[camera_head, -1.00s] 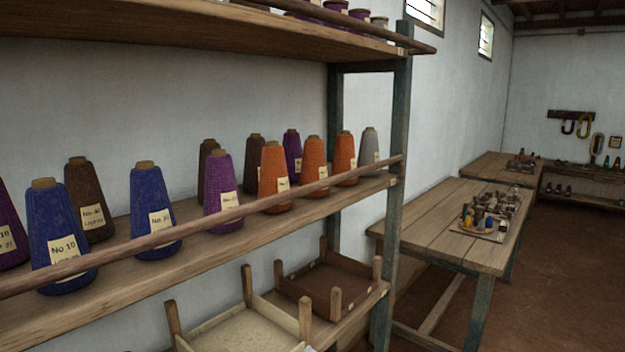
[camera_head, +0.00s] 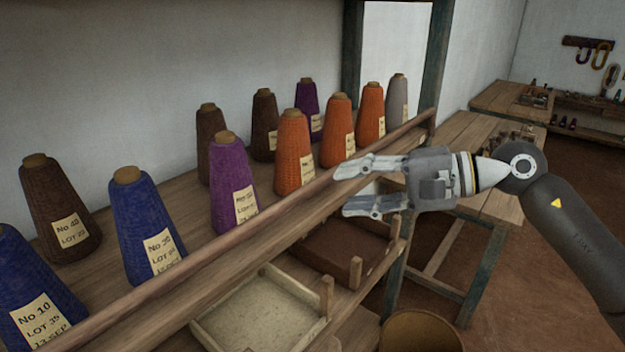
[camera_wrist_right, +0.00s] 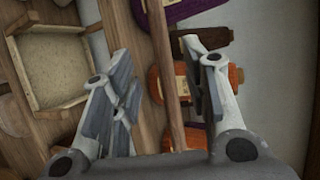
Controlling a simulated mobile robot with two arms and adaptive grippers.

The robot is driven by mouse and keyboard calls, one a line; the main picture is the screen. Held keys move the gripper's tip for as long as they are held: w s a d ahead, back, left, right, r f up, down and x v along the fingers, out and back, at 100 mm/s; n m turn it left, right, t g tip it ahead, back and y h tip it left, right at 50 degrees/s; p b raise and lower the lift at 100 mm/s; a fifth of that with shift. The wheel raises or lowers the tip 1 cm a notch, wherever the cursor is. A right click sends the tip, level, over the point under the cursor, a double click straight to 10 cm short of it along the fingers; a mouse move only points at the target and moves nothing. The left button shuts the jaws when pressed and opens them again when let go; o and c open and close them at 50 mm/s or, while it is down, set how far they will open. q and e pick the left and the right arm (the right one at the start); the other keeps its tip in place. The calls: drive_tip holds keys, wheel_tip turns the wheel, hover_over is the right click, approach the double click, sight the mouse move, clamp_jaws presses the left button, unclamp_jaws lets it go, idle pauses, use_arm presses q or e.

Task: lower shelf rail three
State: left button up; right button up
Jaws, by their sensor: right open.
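The shelf rail (camera_head: 262,222) is a round brown wooden bar along the front of the shelf (camera_head: 190,215) that holds the yarn cones. In the head view my right gripper (camera_head: 348,188) is open at the rail's right part, with its fingers pointing left. One finger overlaps the rail in the picture; contact cannot be told. In the right wrist view the rail (camera_wrist_right: 165,65) runs lengthwise between the two open fingers of my right gripper (camera_wrist_right: 165,75). The jaws hold nothing. My left gripper is not in view.
Several yarn cones, blue (camera_head: 148,225), purple (camera_head: 230,180) and orange (camera_head: 293,150) among them, stand behind the rail. A pale tray (camera_head: 262,310) and a dark tray (camera_head: 340,250) lie on the shelf below. A post (camera_head: 437,60) and a table (camera_head: 490,205) are at right.

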sight(312, 191)
drive_tip(key=p+x, duration=0.1)
drive_tip(key=x, duration=0.2)
drive_tip(key=p+x, duration=0.1)
drive_tip(key=x, duration=0.1)
drive_tip(key=shift+a+r+p, duration=0.15)
drive_tip(key=shift+r+p, duration=0.15)
drive_tip(key=p+x, duration=0.1)
drive_tip(key=x, duration=0.2)
drive_tip(key=shift+w+a+f, duration=0.15)
drive_tip(key=shift+f, duration=0.2)
drive_tip(key=shift+c, duration=1.7)
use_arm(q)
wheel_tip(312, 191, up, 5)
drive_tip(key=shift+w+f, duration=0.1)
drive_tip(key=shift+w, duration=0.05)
use_arm(e)
clamp_jaws()
